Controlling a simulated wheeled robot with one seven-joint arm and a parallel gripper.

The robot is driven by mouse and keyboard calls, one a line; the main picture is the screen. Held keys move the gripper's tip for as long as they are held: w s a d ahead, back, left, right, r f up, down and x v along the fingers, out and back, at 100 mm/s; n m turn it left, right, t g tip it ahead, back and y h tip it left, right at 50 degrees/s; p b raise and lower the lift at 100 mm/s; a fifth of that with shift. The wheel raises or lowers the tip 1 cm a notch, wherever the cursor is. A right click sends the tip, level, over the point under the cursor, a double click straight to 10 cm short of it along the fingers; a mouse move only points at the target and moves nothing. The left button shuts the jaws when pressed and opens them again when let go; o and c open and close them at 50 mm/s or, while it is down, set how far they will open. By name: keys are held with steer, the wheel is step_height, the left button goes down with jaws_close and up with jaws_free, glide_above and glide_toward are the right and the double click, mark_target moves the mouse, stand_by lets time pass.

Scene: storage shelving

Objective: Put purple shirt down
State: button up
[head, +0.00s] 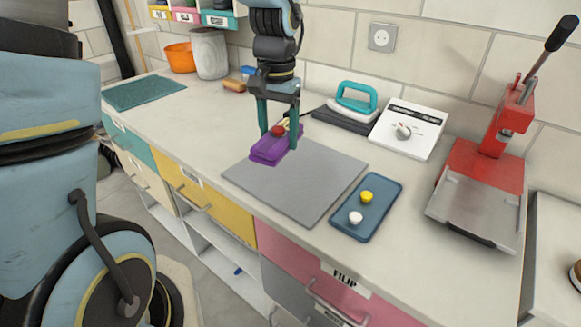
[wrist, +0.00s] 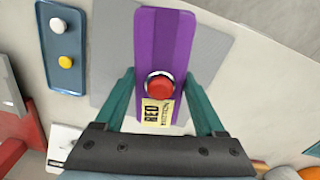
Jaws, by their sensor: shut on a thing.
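The purple shirt (head: 268,150) is a flat folded strip. In the wrist view the purple shirt (wrist: 163,50) carries a red round piece (wrist: 159,86) and a pale yellow label marked "RED" (wrist: 158,111). My gripper (head: 278,141) has its teal fingers on either side of the shirt and is shut on it. The fingers also show in the wrist view. The shirt is over the left part of a grey mat (head: 315,180) on the counter. I cannot tell whether the shirt touches the mat.
A blue tray (head: 380,196) with a yellow and a white button lies right of the mat. A teal iron (head: 352,100), a white device (head: 408,128) and a red press (head: 480,170) stand behind and right. A teal cloth (head: 145,92) lies far left; counter between is mostly clear.

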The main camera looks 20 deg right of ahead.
mark_target(289, 174)
steer(key=n, duration=0.1)
steer(key=n+b, duration=0.1)
steer(key=d+n, duration=0.1)
steer(key=shift+w+f+n+b, duration=0.3)
steer(key=shift+n, duration=0.1)
steer(key=n, duration=0.1)
steer(key=n+b, duration=0.1)
steer(key=n, duration=0.2)
steer(key=shift+w+d+b, duration=0.25)
steer(key=shift+d+b, duration=0.1)
steer(key=shift+d, duration=0.05)
steer(key=n, duration=0.2)
steer(key=n+b, duration=0.1)
steer(key=shift+w+d+r+n, duration=0.15)
steer(key=shift+d+n, duration=0.2)
steer(key=shift+n, duration=0.05)
steer(key=n, duration=0.1)
steer(key=n+b, duration=0.1)
steer(key=n, duration=0.1)
steer(key=shift+w+d+r+n, duration=0.1)
steer(key=shift+d+n, duration=0.15)
steer(key=shift+n, duration=0.15)
step_height(289, 174, down, 10)
steer(key=shift+r+p, duration=0.15)
steer(key=shift+p, duration=0.4)
steer(key=o, duration=1.6)
steer(key=shift+c, duration=0.2)
